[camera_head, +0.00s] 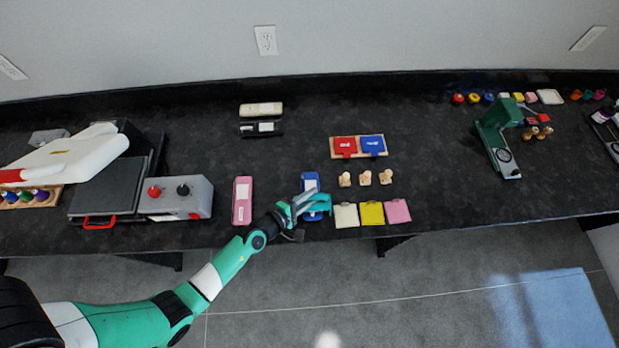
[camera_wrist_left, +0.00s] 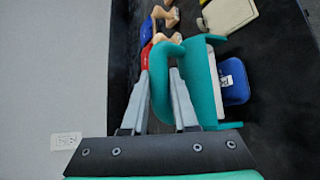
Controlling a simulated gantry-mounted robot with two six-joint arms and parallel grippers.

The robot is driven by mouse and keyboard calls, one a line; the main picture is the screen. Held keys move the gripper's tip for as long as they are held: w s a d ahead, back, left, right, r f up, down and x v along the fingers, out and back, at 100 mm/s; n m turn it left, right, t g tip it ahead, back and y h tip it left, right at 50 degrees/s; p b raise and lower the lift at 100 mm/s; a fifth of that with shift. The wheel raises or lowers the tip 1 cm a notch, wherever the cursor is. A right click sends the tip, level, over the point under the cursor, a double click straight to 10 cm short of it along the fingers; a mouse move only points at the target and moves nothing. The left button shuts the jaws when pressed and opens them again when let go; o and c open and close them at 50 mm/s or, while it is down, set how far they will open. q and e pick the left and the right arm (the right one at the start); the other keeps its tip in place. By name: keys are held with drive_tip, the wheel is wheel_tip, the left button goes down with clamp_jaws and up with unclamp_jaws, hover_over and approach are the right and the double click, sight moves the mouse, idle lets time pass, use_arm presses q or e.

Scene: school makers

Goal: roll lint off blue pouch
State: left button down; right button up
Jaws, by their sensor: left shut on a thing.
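The blue pouch (camera_head: 310,183) lies flat near the front of the dark counter, with a pale label on it. In the left wrist view the blue pouch (camera_wrist_left: 236,94) shows beyond the teal tool. My left gripper (camera_head: 296,203) is shut on the teal lint roller (camera_head: 318,204), at the pouch's near end. In the left wrist view the left gripper (camera_wrist_left: 163,78) has its grey fingers around the teal handle, and the lint roller (camera_wrist_left: 203,85) has a pale part facing the pouch. The roller and my gripper hide part of the pouch. Whether the roller touches it, I cannot tell.
A pink pouch (camera_head: 242,200) lies to the left. White, yellow (camera_head: 371,213) and pink squares lie to the right, below several wooden pieces (camera_head: 365,178). A red and blue holder (camera_head: 358,146) stands behind. The counter's front edge is close to my arm.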

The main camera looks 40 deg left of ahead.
use_arm(q)
drive_tip(key=shift+s+d+p, duration=0.65)
drive_tip(key=shift+s+d, duration=0.05)
drive_tip(key=shift+d, duration=0.1)
drive_tip(key=shift+s+d+f, duration=0.15)
drive_tip(key=shift+s+d, duration=0.2)
drive_tip(key=shift+w+a+f+b, duration=0.15)
drive_tip(key=shift+w+a+b, duration=0.35)
drive_tip(key=shift+a, duration=0.1)
drive_tip(key=shift+w+a+b, duration=1)
drive_tip(key=shift+w+a, duration=0.15)
drive_tip(key=shift+a, duration=0.2)
drive_tip(key=shift+w+a+b, duration=1.2)
drive_tip(key=shift+w+a, duration=0.45)
drive_tip(key=shift+a, duration=0.25)
drive_tip(key=shift+w+a+b, duration=1.2)
drive_tip(key=shift+w+a, duration=0.45)
drive_tip(key=shift+a, duration=0.2)
